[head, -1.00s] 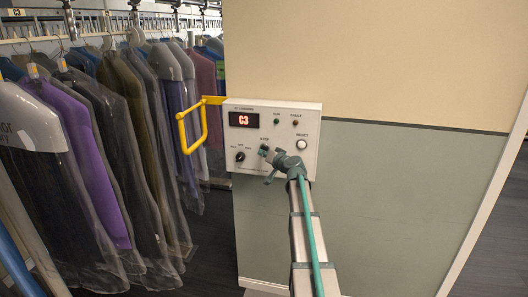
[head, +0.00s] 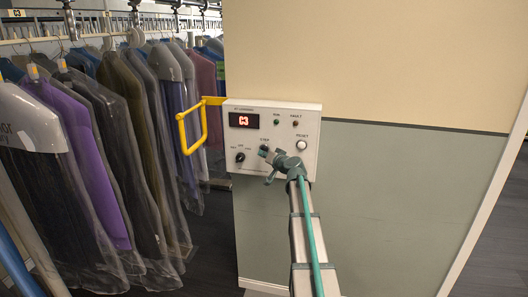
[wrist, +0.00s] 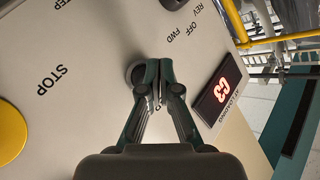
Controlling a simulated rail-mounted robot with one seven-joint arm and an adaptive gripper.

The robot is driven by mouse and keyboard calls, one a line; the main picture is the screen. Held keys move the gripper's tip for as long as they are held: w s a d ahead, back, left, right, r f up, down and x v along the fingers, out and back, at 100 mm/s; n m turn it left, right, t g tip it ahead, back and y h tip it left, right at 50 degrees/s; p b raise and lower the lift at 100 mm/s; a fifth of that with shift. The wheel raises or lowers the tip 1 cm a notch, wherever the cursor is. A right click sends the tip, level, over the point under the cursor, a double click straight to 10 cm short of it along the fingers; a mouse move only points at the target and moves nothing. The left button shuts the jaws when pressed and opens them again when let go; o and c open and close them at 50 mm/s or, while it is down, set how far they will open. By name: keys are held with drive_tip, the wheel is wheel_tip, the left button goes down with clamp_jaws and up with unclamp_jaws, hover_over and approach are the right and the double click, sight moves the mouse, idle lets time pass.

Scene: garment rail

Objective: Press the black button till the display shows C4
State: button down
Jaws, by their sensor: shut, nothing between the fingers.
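The white control panel (head: 308,118) hangs on the wall in the head view. Its display (head: 244,120) reads C3 in red, and C3 also shows on the display in the wrist view (wrist: 221,89). The black button (head: 264,148) is under the STEP label, partly covered by my fingertips. My gripper (head: 266,153) is shut and empty, its tips at the panel face by this button. In the wrist view the shut fingers (wrist: 158,86) overlap a round control. I cannot tell whether the tips touch the button.
A black selector knob (head: 240,157) is left of the button. A white reset button (head: 302,145) and small lamps are to the right. A yellow handle (head: 190,128) sticks out at the panel's left. Bagged garments (head: 110,150) hang further left. The wrist view shows a yellow button (wrist: 10,135) by STOP.

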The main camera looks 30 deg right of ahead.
drive_tip(key=shift+w+d+f+b, duration=0.1)
drive_tip(key=shift+w+d+b, duration=0.15)
drive_tip(key=shift+b, duration=0.25)
